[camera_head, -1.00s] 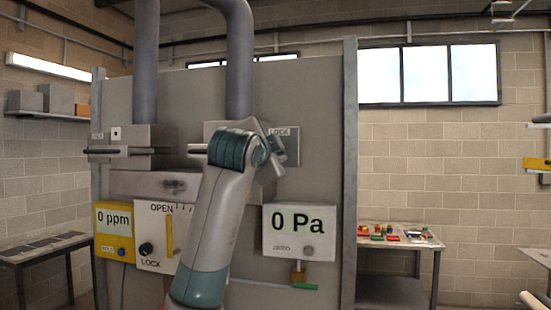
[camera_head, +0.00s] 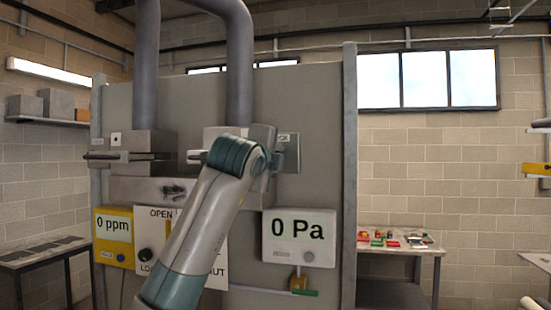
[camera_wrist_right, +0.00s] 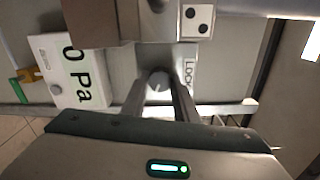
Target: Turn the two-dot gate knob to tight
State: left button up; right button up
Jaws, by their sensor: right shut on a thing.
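In the right wrist view a small round grey knob (camera_wrist_right: 158,79) sits between the fingertips of my right gripper (camera_wrist_right: 160,93), which is shut on it. A plate with a LOCK label (camera_wrist_right: 190,72) lies beside the knob. A white tag with two dots (camera_wrist_right: 198,20) marks the gate nearby. In the head view my right arm covers the knob, and my right gripper (camera_head: 268,145) is partly hidden at the lock plate (camera_head: 290,152). My left gripper is not in view.
A one-dot gate box (camera_head: 148,140) stands at the left of the grey panel (camera_head: 310,110). Below are a yellow 0 ppm meter (camera_head: 114,235), an OPEN/LOCK board (camera_head: 160,225) partly behind my arm, and a 0 Pa gauge (camera_head: 300,237). A table with coloured items (camera_head: 400,247) stands at right.

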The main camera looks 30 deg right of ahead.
jog(key=shift+f, duration=0.15)
jog(key=o, duration=1.1)
jog(key=shift+s, duration=0.1)
jog(key=shift+c, duration=0.2)
